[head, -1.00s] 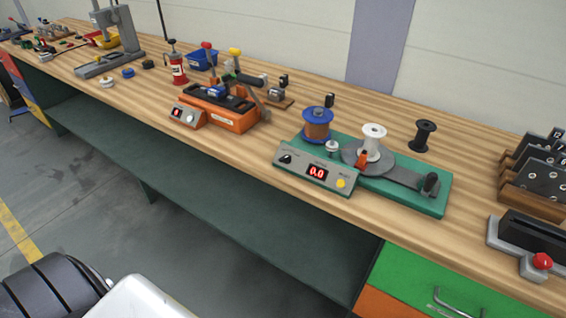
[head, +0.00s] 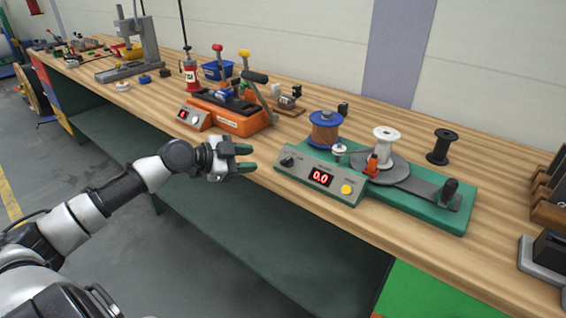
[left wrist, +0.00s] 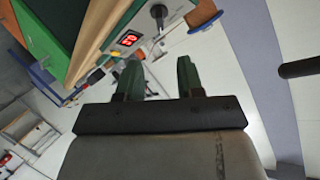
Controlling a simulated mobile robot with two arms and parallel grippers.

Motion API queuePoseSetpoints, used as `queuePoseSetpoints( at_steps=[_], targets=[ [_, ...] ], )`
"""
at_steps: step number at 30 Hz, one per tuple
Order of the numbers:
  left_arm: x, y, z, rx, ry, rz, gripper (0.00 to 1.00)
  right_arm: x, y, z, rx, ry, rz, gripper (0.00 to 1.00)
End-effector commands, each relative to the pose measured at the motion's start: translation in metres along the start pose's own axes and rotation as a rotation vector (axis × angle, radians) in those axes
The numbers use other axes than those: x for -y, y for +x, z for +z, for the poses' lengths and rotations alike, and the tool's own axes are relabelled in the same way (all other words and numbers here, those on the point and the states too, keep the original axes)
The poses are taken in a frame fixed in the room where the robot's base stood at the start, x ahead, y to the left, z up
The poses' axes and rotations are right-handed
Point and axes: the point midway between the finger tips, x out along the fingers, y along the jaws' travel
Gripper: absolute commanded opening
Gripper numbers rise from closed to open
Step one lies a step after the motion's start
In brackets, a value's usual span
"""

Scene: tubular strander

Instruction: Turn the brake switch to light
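The green winding machine (head: 415,208) sits on the bench with a sloped grey front panel. At the panel's left end is a black rotary knob (head: 287,160), which looks like the brake switch; its markings are too small to read. It also shows in the left wrist view (left wrist: 158,12). A red display (head: 320,178) reads 0.0, with a yellow button (head: 347,189) to its right. My left gripper (head: 246,159) is open and empty, left of the knob and apart from it. Its green fingers (left wrist: 158,72) are spread in the left wrist view. My right gripper is not in view.
A copper-wound blue spool (head: 326,130) stands behind the panel, with a white spool (head: 384,143) and a black spool (head: 441,148) farther right. An orange machine (head: 237,121) with upright levers stands left of the winder. Bare bench lies between the two machines.

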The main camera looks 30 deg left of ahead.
Motion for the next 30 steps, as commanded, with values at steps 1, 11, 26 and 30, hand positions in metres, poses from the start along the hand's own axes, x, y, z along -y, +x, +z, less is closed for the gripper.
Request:
queuePoseSetpoints(
  at_steps=[1,11,26,30],
  targets=[
    [0.002,0.004,-0.001,-0.002,-0.002,-0.003,0.37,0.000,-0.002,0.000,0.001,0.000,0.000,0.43],
    [0.002,0.041,-0.002,-0.003,-0.004,-0.004,0.37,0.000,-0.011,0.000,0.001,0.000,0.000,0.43],
    [0.001,0.100,0.000,0.001,-0.003,-0.003,0.37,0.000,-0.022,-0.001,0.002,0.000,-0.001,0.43],
    [0.001,0.103,0.001,0.002,-0.002,-0.002,0.37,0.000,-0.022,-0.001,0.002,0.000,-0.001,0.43]
  ],
)
